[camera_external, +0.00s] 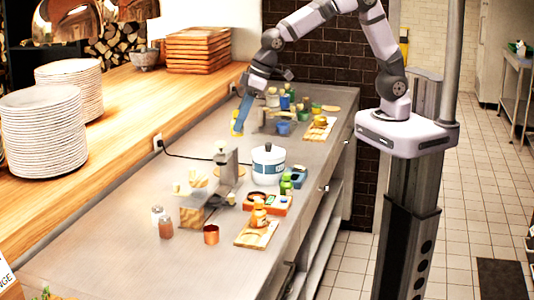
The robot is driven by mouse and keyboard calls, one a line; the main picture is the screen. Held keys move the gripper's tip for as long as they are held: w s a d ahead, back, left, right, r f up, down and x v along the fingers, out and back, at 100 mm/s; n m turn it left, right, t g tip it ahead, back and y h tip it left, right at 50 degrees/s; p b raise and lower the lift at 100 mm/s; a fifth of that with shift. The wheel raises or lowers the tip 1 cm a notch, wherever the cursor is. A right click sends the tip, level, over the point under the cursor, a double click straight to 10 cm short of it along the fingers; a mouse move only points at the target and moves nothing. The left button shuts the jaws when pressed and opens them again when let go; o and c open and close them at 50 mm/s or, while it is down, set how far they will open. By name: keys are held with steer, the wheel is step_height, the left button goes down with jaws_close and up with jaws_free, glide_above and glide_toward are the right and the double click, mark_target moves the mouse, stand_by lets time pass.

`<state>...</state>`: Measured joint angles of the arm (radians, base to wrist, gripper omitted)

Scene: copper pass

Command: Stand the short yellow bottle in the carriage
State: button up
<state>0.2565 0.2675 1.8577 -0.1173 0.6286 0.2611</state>
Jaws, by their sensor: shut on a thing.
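My gripper (241,112) is at the far left of the steel counter, pointing down. A grey upright device (228,168) stands mid-counter, nearer the camera than my gripper. I cannot tell which part in view is the carriage.
A white pot (268,162), an orange tray (266,203) and a clear container (192,212) stand mid-counter. A copper cup (211,234) and a wooden board (257,235) are nearer. Bottles and a blue cup (283,128) stand right of my gripper.

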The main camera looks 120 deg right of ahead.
steer(key=w+a+n+b, duration=0.15)
steer(key=w+b, duration=0.25)
steer(key=w, duration=1)
steer(key=s+a+f+m+g+h+b, duration=0.1)
steer(key=s+a+f+m+b, duration=0.1)
steer(key=a+f+m+b, duration=0.1)
steer(key=shift+s+a+f+m, duration=0.2)
steer(key=shift+a+f+m, duration=0.6)
steer(key=shift+f+m, duration=0.65)
steer(key=shift+f, duration=0.25)
steer(key=shift+f+p, duration=1.6)
steer(key=shift+f, duration=3.25)
steer(key=shift+f, duration=0.15)
